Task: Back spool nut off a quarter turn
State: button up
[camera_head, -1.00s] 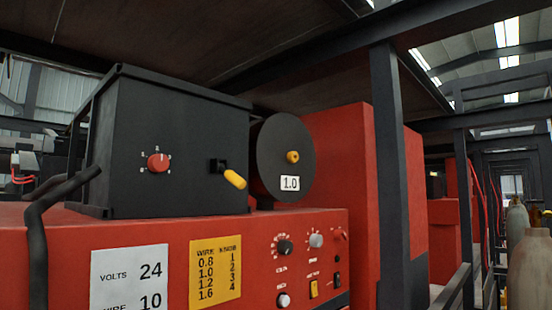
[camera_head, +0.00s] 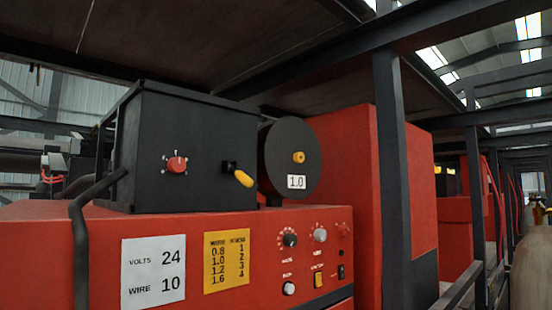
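The wire spool (camera_head: 290,160) is a dark round disc behind the black feeder box, at the middle of the head view. A white label reading 1.0 (camera_head: 296,182) is on the spool below the nut. The spool's left edge is hidden by the feeder box. My gripper is not in view, and nothing touches the nut.
The black feeder box (camera_head: 190,135) carries a red dial (camera_head: 177,164) and a yellow-handled lever (camera_head: 240,176). It stands on the red welder (camera_head: 60,240), which has knobs and labels. A dark post (camera_head: 392,180) stands right of the spool. A dark bent bar (camera_head: 84,225) is at left.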

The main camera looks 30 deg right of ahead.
aim_at(298, 158)
jog(key=z, duration=0.85)
jog(key=k, duration=0.1)
jog(key=u, duration=2.4)
jog(key=k, duration=1.2)
jog(key=z, duration=0.6)
